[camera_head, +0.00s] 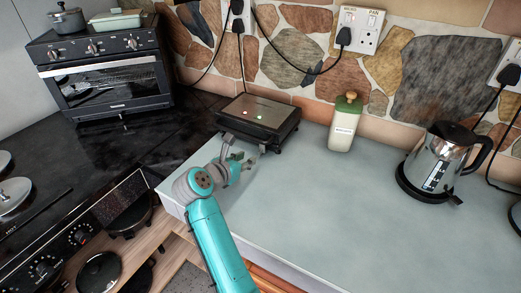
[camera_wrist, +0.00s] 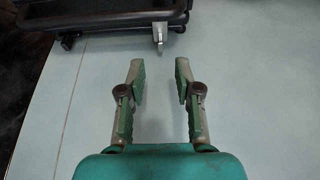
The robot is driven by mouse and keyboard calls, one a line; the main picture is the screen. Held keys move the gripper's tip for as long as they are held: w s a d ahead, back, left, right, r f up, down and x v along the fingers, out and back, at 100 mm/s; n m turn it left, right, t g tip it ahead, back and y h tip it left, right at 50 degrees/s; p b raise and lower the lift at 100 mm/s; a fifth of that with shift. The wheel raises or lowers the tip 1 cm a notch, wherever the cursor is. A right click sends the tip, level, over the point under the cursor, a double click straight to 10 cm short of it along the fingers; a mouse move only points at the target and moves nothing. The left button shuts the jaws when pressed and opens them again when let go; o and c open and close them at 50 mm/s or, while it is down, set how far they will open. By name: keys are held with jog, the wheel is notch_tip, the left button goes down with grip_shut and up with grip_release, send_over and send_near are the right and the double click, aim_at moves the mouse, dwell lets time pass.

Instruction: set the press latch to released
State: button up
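The press (camera_head: 260,118) is a dark, closed countertop grill with a red and a green light on its lid. It stands at the back left of the pale worktop, and its front frame also shows at the top of the wrist view (camera_wrist: 110,18). The latch (camera_wrist: 160,38) is a small grey metal tab hanging at the press's front edge. I cannot clearly make it out in the head view. My gripper (camera_wrist: 160,68) is open and empty, its two green-padded fingers apart and pointing at the latch without touching it. In the head view my gripper (camera_head: 242,153) is just in front of the press.
A cream bottle (camera_head: 343,125) with a green top stands right of the press. A kettle (camera_head: 438,160) stands further right. A toaster oven (camera_head: 107,75) is at the back left, and a hob (camera_head: 100,235) is at the lower left. The middle worktop is clear.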

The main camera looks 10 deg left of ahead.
aim_at(259, 152)
jog(key=x, duration=0.9)
jog(key=shift+s, duration=0.1)
grip_shut()
